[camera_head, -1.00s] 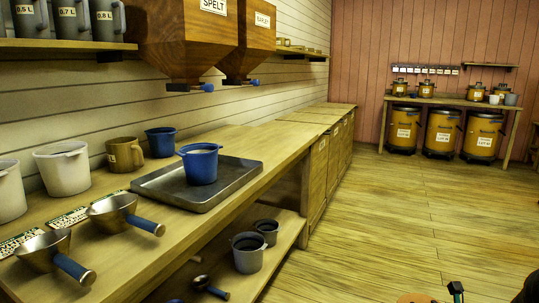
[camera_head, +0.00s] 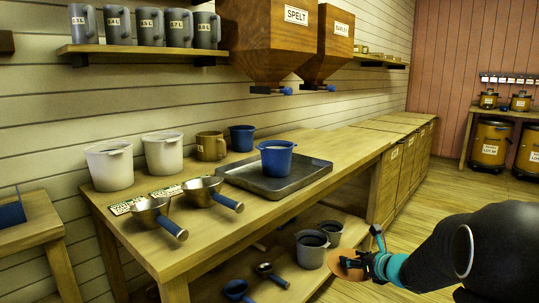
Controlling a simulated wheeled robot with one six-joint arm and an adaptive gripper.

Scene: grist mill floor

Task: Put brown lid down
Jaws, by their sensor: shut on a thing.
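The brown lid (camera_head: 345,265) is a round orange-brown disc at the lower right of the head view. My gripper (camera_head: 370,262) is shut on it and holds it in front of the bench, over the lower shelf's right end or the floor in the picture. The dark fingers cover part of the lid. How high the lid is held is hard to tell.
A wooden bench (camera_head: 230,219) bears a metal tray (camera_head: 312,181) with a blue pot (camera_head: 277,160), white buckets (camera_head: 110,168), a brown mug (camera_head: 211,147) and two scoops (camera_head: 203,191). Grey pots (camera_head: 311,252) stand on its lower shelf. Bare bench top lies right of the tray.

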